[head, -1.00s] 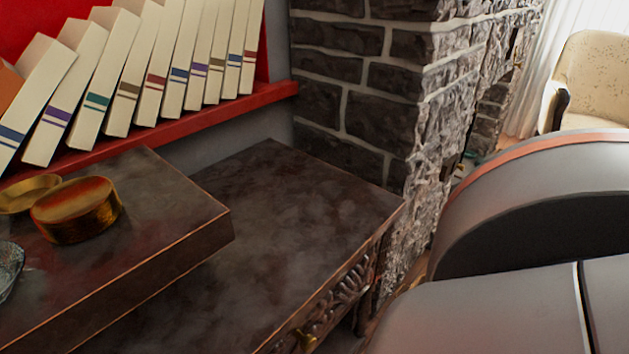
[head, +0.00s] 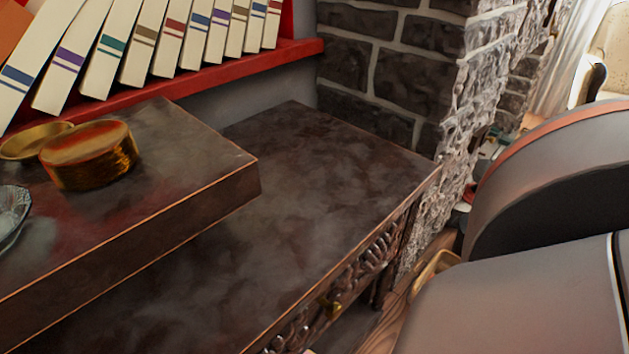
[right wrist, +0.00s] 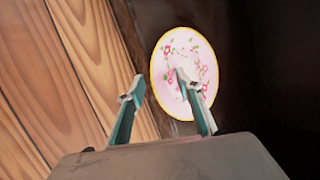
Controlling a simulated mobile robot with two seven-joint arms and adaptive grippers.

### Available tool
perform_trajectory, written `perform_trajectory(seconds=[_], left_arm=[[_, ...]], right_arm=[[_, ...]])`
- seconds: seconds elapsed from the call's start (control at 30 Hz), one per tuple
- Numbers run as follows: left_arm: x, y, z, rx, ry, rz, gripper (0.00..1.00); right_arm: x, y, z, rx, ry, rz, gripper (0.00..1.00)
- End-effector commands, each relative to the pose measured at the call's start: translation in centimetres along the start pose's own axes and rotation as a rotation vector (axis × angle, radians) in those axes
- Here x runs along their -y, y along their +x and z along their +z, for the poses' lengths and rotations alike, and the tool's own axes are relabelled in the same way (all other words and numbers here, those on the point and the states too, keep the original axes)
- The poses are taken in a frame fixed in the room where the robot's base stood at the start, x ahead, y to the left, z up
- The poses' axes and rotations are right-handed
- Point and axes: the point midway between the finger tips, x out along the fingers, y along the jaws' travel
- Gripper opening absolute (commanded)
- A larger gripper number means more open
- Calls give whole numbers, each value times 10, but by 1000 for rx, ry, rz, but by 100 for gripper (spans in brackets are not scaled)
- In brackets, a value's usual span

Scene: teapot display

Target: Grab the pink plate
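The pink plate (right wrist: 176,55) shows only in the right wrist view. It is round, pale pink with a floral pattern and a yellow rim, and its face is turned to the camera. My right gripper (right wrist: 161,86) is open, its two teal-and-white fingers apart. The right finger overlaps the plate's face in the picture, and the left finger is off the plate's left edge. Whether a finger touches the plate, I cannot tell. My left gripper is not in view. The head view shows neither gripper and no pink plate.
A dark cabinet (head: 320,160) has a bare top at its right end. A raised dark slab (head: 190,140) on it carries a round brass box (head: 92,158) and a glass dish (head: 10,213). Leaning books (head: 150,45) line a red shelf (head: 210,70). A stone wall (head: 410,85) stands behind.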

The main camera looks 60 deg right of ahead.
Motion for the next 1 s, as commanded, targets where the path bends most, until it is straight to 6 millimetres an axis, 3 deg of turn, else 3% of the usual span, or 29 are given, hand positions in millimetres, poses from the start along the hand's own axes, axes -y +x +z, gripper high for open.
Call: perform_trajectory(seconds=[0.03,0.13,0.17,0.47,1.0], left_arm=[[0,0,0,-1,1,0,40],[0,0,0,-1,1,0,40],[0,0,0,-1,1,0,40],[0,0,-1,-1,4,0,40],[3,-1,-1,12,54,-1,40]], right_arm=[[0,0,0,0,0,0,27],[0,0,0,0,0,0,1],[0,0,0,0,0,0,0],[-3,-1,-1,-2,0,3,0],[-32,-18,7,1,-1,15,0]])
